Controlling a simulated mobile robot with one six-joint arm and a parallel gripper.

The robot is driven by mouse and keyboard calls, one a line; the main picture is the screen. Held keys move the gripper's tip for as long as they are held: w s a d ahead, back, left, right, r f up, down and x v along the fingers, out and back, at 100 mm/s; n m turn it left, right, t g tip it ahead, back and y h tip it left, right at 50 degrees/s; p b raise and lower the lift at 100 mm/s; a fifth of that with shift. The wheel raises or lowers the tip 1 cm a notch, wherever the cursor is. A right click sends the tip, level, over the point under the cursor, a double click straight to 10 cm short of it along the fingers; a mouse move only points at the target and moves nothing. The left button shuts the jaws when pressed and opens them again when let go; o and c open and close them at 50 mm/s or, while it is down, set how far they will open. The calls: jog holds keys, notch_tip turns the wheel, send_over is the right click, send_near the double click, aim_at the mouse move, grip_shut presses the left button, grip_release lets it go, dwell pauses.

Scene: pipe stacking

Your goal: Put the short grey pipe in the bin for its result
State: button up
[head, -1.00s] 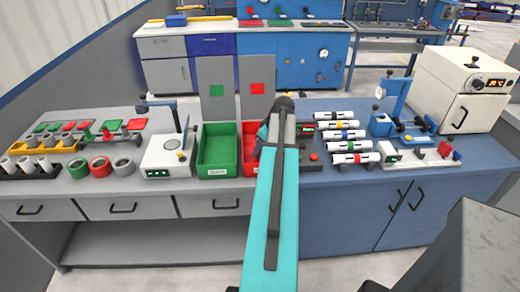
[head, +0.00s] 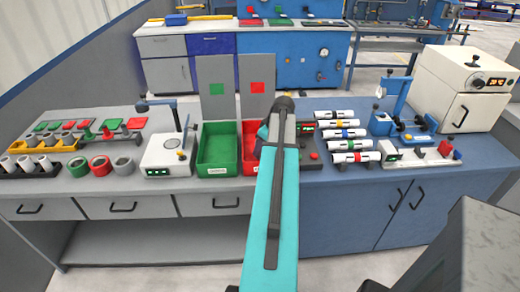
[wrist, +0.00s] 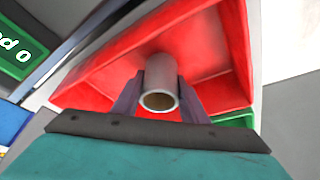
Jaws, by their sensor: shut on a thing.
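The short grey pipe (wrist: 161,82) is held between the two fingers of my gripper (wrist: 160,98) in the wrist view, its open end facing the camera. The pipe and fingers are over the red bin (wrist: 225,45), whose red walls and floor surround them in the picture. I cannot tell whether the pipe touches the bin floor. In the head view the red bin (head: 247,168) stands right of the green bin (head: 216,172), and my arm hides part of it. The gripper fingers and pipe are hidden there. An edge of the green bin also shows in the wrist view (wrist: 236,119).
A small device with a green display (wrist: 15,45) lies beside the red bin. A white instrument (head: 167,152) stands left of the green bin. Several pipes (head: 342,134) lie at right. Upright panels with green and red squares (head: 256,86) stand behind the bins.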

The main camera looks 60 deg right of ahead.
jog(key=shift+f, duration=0.4)
dwell(0.3)
jog(key=o, duration=1.2)
jog(key=shift+r, duration=0.15)
jog(key=shift+b+v, duration=1.35)
jog(key=shift+v, duration=5.45)
